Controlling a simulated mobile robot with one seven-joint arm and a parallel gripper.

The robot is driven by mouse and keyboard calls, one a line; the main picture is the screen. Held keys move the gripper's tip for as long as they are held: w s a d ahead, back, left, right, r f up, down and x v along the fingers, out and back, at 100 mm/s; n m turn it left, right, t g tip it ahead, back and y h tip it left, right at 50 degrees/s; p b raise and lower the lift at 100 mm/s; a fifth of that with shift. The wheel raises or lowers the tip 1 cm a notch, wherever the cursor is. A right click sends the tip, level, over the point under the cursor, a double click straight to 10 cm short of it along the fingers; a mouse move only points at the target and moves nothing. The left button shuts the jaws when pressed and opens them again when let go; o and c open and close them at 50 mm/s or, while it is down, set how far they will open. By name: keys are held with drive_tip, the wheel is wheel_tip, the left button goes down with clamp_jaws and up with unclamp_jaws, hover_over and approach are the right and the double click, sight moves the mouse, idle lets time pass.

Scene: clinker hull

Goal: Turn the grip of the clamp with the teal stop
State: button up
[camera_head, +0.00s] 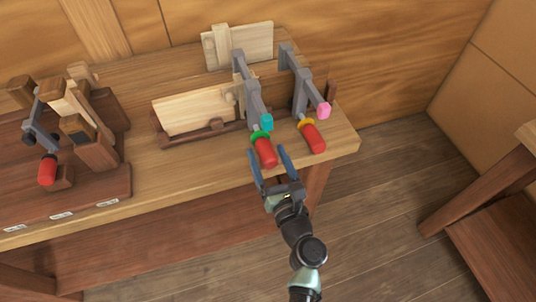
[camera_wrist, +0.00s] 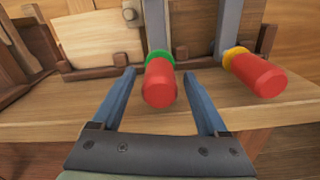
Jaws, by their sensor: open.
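The clamp with the teal stop (camera_head: 267,122) has a grey frame (camera_head: 252,92), a green collar (camera_head: 260,136) and a red grip (camera_head: 266,154) that points toward me past the bench's front edge. My gripper (camera_head: 267,150) is open, its blue fingers either side of this red grip. In the wrist view the grip (camera_wrist: 160,88) and green collar (camera_wrist: 159,57) lie between the fingertips (camera_wrist: 159,72), with gaps on both sides. I see no contact. The teal stop does not show in the wrist view.
Just right is a similar clamp with a pink stop (camera_head: 323,110), yellow collar and red grip (camera_head: 313,137); its grip (camera_wrist: 258,75) is close to my right finger. Pale boards (camera_head: 195,112) stand behind. A third clamp with a red grip (camera_head: 47,170) is at left. Floor is clear in front.

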clamp_jaws()
idle(0.5)
